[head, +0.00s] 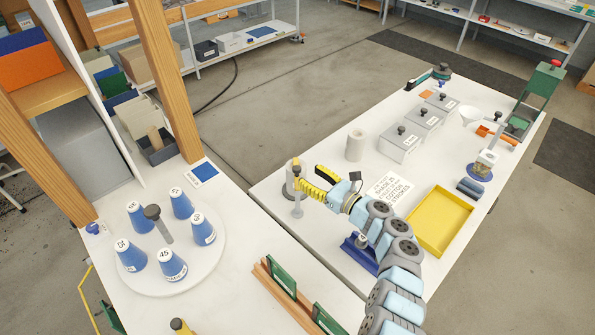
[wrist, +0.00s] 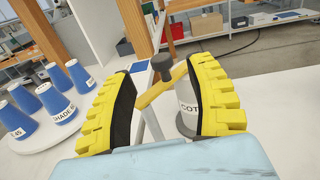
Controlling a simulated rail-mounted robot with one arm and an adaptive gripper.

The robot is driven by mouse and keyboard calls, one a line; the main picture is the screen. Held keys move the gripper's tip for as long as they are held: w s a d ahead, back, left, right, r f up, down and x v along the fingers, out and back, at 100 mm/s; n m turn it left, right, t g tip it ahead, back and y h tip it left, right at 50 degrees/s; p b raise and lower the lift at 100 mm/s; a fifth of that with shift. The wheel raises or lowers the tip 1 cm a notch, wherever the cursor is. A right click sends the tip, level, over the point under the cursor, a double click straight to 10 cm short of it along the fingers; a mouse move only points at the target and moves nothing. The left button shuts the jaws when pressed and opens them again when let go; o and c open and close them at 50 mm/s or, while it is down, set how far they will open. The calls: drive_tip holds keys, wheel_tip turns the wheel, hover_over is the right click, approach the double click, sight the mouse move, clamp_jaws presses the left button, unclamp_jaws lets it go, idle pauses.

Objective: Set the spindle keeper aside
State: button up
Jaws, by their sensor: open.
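What I take to be the spindle keeper is a tan-yellow bar (wrist: 160,86) on a pale upright post, seen in the wrist view. My gripper (head: 317,184) is open. In the wrist view its yellow fingers (wrist: 164,75) lie on both sides of the bar, with visible gaps. Contact cannot be made out.
A left table holds a white turntable (head: 212,271) with several blue cones. On the keeper's table are a printed sheet (head: 388,190), a yellow tray (head: 463,230), a pale cylinder (head: 355,146), grey boxes and a green press (head: 537,95). A wooden post (head: 168,75) stands behind the left table.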

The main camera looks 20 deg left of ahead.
sight(300, 170)
drive_tip(key=b+x, duration=0.1)
drive_tip(key=x, duration=0.2)
drive_tip(key=shift+a+f, duration=0.2)
drive_tip(key=shift+b+x, duration=0.4)
drive_tip(key=shift+x, duration=0.7)
drive_tip(key=shift+w+r, duration=0.1)
drive_tip(key=shift+r, duration=0.05)
clamp_jaws()
